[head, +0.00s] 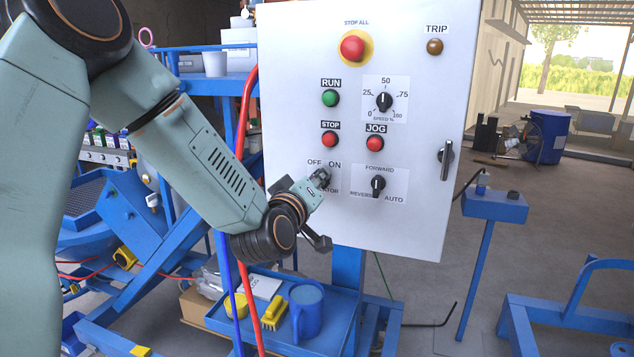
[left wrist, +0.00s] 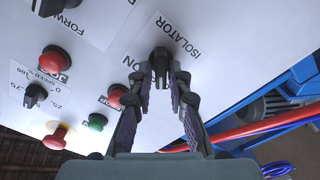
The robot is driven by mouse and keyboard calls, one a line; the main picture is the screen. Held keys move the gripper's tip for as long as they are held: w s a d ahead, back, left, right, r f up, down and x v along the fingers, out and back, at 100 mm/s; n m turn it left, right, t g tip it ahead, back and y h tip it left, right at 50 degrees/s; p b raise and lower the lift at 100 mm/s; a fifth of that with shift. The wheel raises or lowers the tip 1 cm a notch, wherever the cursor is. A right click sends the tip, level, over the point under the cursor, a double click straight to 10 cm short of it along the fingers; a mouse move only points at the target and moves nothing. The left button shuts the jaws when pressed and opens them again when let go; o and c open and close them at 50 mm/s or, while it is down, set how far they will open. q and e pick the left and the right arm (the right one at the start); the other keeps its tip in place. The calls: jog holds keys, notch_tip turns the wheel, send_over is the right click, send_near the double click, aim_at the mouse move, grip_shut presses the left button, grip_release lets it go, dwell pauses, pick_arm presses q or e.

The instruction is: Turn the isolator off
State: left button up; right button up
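The isolator knob (left wrist: 160,64) is a small black switch on the white control panel (head: 300,40). In the left wrist view it stands between the two fingers of my left gripper (left wrist: 160,84), beside the ISOLATOR label. The fingers are apart, one on each side of the knob, and I see no clear contact. In the head view my left gripper (head: 322,208) is at the panel's lower left, below the OFF and ON marks, and covers the knob. I cannot tell which mark the knob points to. My right gripper is not in view.
Close by on the panel are the red STOP button (head: 330,139), the red JOG button (head: 375,143) and the FORWARD/REVERSE/AUTO switch (head: 378,186). A blue tray (head: 232,325) with a blue mug (head: 306,311) sits below. Red and blue hoses hang left of the panel.

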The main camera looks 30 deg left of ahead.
pick_arm(q)
jog(key=shift+o, duration=1.3)
jog(key=shift+f, duration=0.1)
jog(key=v, duration=0.7)
jog(key=shift+s, duration=0.25)
